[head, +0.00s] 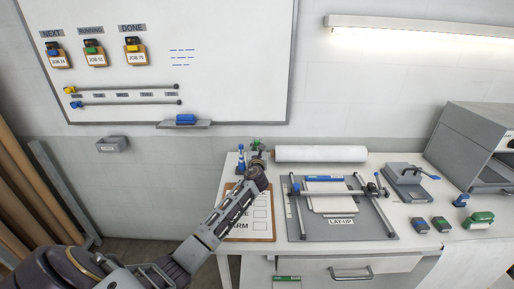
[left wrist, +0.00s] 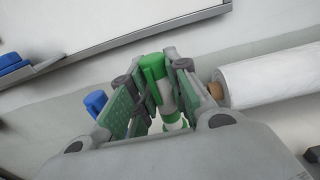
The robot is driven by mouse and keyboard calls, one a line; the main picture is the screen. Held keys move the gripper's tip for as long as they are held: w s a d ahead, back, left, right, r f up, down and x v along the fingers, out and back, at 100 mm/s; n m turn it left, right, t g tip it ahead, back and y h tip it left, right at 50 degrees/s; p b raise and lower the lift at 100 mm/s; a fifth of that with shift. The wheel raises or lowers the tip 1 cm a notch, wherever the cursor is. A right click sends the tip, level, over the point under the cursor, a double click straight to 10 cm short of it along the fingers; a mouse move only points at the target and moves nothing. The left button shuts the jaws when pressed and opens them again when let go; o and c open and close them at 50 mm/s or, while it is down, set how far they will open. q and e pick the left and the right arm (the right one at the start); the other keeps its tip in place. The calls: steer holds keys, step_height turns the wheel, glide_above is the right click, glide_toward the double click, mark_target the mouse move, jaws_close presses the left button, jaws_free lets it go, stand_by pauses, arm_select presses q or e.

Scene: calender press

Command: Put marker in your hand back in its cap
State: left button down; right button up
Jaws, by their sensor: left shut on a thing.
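My left gripper (head: 258,158) is at the back left of the bench, near the wall. In the left wrist view its fingers are shut on a green and white marker (left wrist: 165,93), with green at the top and green again lower down. The marker's green top also shows in the head view (head: 257,142). The fingers hide part of the marker, and I cannot tell whether its tip is in a cap. A blue marker (head: 240,159) stands upright just left of the gripper; its blue top shows in the left wrist view (left wrist: 96,103). My right gripper is out of view.
A white roll (head: 320,154) lies right of my gripper along the wall. A clipboard (head: 262,228) lies under my arm, beside the grey lay-up board (head: 375,226). A whiteboard (head: 240,60) with a ledge (head: 185,125) hangs above on the left.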

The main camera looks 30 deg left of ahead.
arm_select(q)
steer(key=shift+f+b, duration=0.55)
steer(key=shift+f, duration=0.4)
stand_by(0.5)
steer(key=c, duration=1.3)
jaws_free()
steer(key=shift+s+d, duration=0.1)
steer(key=v, duration=1.1)
steer(key=shift+s+d, duration=0.1)
steer(key=shift+s, duration=0.25)
